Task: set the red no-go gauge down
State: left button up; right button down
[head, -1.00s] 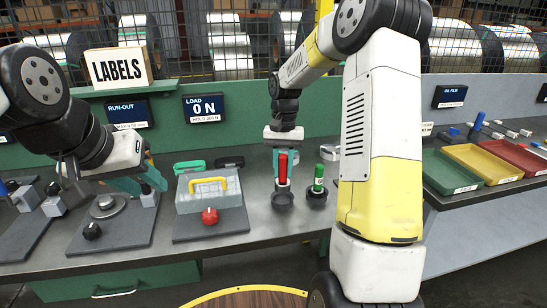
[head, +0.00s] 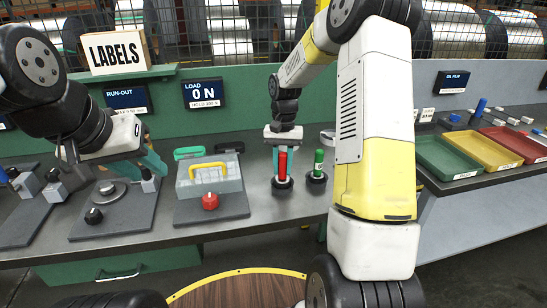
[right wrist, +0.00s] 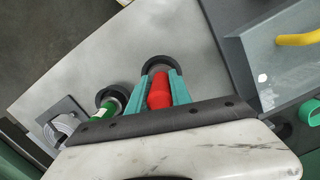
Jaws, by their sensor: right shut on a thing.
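The red no-go gauge (head: 283,165) stands upright between the teal fingers of my right gripper (head: 283,152). Its lower end is at a round black holder (head: 282,183) on the bench; I cannot tell whether it is fully seated. In the right wrist view the fingers (right wrist: 160,80) close on both sides of the red gauge (right wrist: 160,94), with the black holder ring (right wrist: 158,64) just beyond. A green gauge (head: 318,161) stands upright in a second black holder (head: 317,177) to the right. My left gripper (head: 152,166) is at the left fixture; its finger gap is unclear.
A grey fixture with a yellow handle (head: 207,168) and red knob (head: 210,201) is left of the red gauge. Another fixture with a black knob (head: 94,215) is further left. Green (head: 450,158), yellow and red trays are on the right. The bench front between is clear.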

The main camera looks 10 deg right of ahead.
aim_at(283, 153)
jog(key=shift+f, duration=0.3)
jog(key=c, duration=1.1)
grip_release()
jog(key=shift+w+d+r, duration=0.1)
jog(key=shift+w+r, duration=0.05)
jog(key=shift+r, duration=1.15)
jog(key=shift+w+a+r, duration=0.1)
jog(key=shift+w+r, duration=0.05)
jog(key=shift+r, duration=1.15)
jog(key=shift+w+d+r, duration=0.1)
jog(key=shift+w+r, duration=0.05)
jog(key=shift+r, duration=1.15)
